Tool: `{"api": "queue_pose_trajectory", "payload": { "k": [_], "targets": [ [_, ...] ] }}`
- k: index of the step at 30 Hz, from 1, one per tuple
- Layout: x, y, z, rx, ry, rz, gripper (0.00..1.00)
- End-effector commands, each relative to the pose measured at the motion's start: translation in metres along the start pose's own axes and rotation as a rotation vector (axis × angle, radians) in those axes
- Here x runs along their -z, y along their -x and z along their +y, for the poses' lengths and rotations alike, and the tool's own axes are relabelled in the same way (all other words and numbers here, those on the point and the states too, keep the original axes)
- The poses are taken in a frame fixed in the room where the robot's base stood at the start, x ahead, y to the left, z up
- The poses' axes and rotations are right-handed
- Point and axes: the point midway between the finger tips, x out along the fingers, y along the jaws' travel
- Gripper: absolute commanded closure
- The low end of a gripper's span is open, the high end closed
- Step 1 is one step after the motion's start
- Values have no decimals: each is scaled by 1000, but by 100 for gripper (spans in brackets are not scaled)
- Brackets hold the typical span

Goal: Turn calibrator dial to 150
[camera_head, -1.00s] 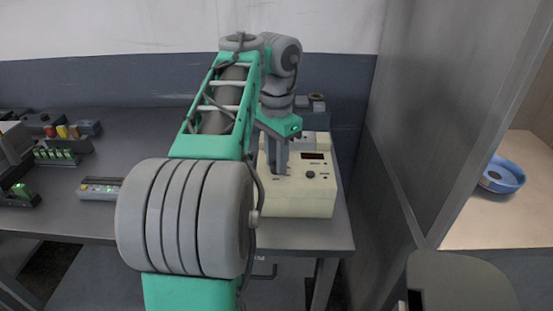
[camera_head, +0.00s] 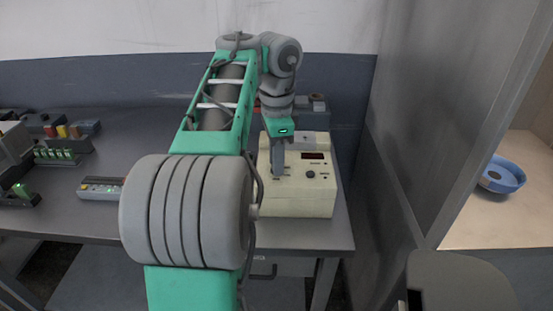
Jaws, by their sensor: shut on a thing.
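The calibrator (camera_head: 308,204) is a cream box on the right part of the grey bench. Its sloped front panel has a dark red display (camera_head: 313,156) and a small black knob (camera_head: 311,174). My gripper (camera_head: 278,172) points down at the left part of this panel. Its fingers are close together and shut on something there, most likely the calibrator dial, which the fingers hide. The dial's setting cannot be read, and no digits are legible on the display.
Several small coloured parts stand at the far left. A metal partition (camera_head: 430,120) rises to the right, with a blue round dish (camera_head: 501,175) beyond it.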

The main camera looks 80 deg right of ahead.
Motion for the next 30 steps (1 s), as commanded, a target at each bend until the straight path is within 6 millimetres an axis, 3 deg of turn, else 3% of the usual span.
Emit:
{"api": "queue_pose_trajectory", "payload": {
  "k": [6,7,14,23,30],
  "targets": [
    [0,0,0,-1,1,0,100],
    [0,0,0,-1,1,0,73],
    [0,0,0,-1,2,0,54],
    [0,4,0,0,2,0,53],
    [0,51,0,1,2,0,53]
  ]
}}
